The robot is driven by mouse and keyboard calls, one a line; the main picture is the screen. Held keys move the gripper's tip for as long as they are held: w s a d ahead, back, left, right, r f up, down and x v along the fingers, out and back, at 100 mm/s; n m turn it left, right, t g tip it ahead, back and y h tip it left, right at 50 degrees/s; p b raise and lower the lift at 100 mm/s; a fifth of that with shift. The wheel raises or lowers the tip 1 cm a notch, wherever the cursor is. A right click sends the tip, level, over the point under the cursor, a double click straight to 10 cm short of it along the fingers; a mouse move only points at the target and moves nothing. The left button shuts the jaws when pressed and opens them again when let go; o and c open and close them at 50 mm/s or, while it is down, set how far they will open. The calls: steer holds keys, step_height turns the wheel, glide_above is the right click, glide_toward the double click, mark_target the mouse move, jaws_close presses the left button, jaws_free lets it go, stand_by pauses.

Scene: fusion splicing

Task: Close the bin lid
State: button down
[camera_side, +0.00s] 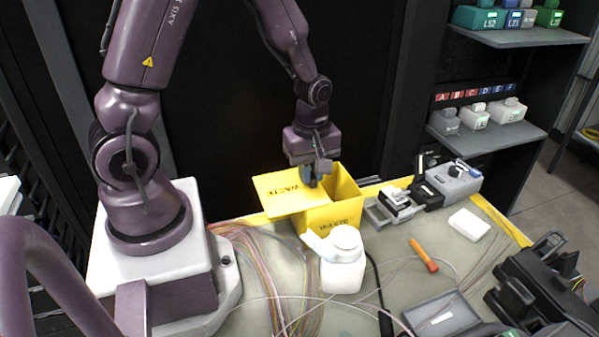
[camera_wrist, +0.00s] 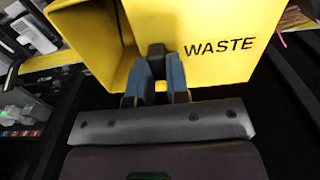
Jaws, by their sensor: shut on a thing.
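The yellow waste bin (camera_side: 345,190) stands at the back edge of the table, its top open. Its yellow lid (camera_side: 288,192), marked WASTE, is swung out to the left and lies about level. My gripper (camera_side: 311,180) is at the lid's edge beside the bin opening, pointing down, and is shut on the lid. In the wrist view the lid (camera_wrist: 215,70) fills the upper right and the open bin (camera_wrist: 85,40) shows at upper left. My fingers (camera_wrist: 160,65) meet at the lid's edge. The fingertip contact is partly hidden.
A white bottle (camera_side: 343,260) stands just in front of the bin. Loose fibres (camera_side: 270,270) lie left of it. A grey device (camera_side: 395,203), an orange tool (camera_side: 424,256) and a white box (camera_side: 469,224) are to the right. Shelves (camera_side: 490,130) stand at back right.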

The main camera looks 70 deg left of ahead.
steer(key=w, duration=0.7)
steer(key=shift+w, duration=0.3)
steer(key=c, duration=1.1)
jaws_free()
steer(key=shift+r, duration=0.15)
step_height(320, 180, up, 13)
steer(key=shift+f, duration=0.1)
